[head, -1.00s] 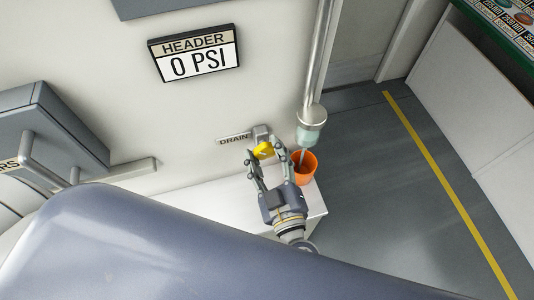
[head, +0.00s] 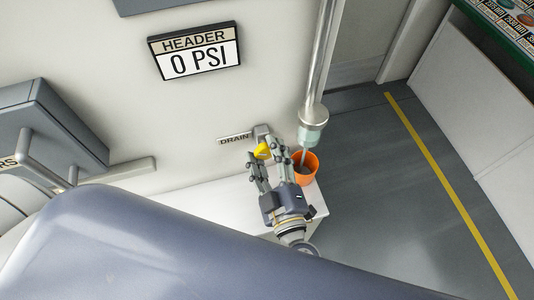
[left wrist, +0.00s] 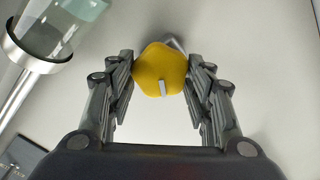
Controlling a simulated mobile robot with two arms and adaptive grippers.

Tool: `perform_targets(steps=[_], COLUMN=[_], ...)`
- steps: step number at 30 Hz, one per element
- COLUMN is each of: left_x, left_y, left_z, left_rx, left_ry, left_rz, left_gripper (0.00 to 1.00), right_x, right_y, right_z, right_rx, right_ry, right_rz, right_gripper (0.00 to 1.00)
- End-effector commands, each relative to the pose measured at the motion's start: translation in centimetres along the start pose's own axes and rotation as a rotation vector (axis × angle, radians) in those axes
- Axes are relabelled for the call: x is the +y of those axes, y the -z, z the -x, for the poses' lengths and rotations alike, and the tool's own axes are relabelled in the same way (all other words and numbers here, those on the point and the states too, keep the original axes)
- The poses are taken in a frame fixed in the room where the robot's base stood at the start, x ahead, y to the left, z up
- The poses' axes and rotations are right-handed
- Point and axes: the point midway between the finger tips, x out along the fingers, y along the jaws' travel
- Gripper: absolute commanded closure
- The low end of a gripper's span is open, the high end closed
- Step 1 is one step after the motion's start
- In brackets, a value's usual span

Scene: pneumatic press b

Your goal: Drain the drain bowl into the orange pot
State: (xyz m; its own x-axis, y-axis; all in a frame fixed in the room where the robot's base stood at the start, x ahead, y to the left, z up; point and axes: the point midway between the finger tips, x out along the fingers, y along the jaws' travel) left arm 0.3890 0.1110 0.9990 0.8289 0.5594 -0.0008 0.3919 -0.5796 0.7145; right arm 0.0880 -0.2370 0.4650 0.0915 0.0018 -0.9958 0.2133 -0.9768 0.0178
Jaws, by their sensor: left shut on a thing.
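The drain bowl (head: 310,134) is a pale, clear cup at the lower end of a vertical metal pipe; it also shows in the left wrist view (left wrist: 65,25). The orange pot (head: 309,162) stands upright below it on the white ledge, with a thin grey spout or stream reaching its mouth and a dark inside. The yellow drain knob (head: 262,151) sits on the wall beside the DRAIN label (head: 234,139). My left gripper (head: 270,158) is shut on the knob, which lies between its fingers in the left wrist view (left wrist: 160,72). My right gripper is out of view.
The header display (head: 194,52) on the wall reads 0 PSI. A grey box with a handle (head: 42,125) juts out at the left. The metal pipe (head: 322,60) stands close right of my left gripper. The floor (head: 400,190) at the right is clear.

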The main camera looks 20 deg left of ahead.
Motion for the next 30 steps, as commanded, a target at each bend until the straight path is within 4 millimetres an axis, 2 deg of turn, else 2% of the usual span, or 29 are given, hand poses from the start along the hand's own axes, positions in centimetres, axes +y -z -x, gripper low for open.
perform_targets(steps=[1,2,4,23,30], left_x=[0.06,0.06,0.06,0.05,0.26], left_y=[0.08,0.08,0.07,0.02,0.1], left_z=[-0.03,-0.03,-0.03,-0.01,-0.04], left_rx=[0.002,0.002,0.002,0.0,0.001], left_ry=[0.0,0.0,0.0,-0.001,-0.003], left_rz=[0.001,0.001,0.001,-0.009,-0.155], left_gripper=[0.76,0.5,0.34,0.33,0.33], right_x=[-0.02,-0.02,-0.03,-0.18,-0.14], right_y=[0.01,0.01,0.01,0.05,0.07], right_z=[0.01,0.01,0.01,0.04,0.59], right_rx=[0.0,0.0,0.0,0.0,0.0], right_ry=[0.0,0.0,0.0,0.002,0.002], right_rz=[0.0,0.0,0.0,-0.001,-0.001], right_gripper=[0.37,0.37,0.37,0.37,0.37])
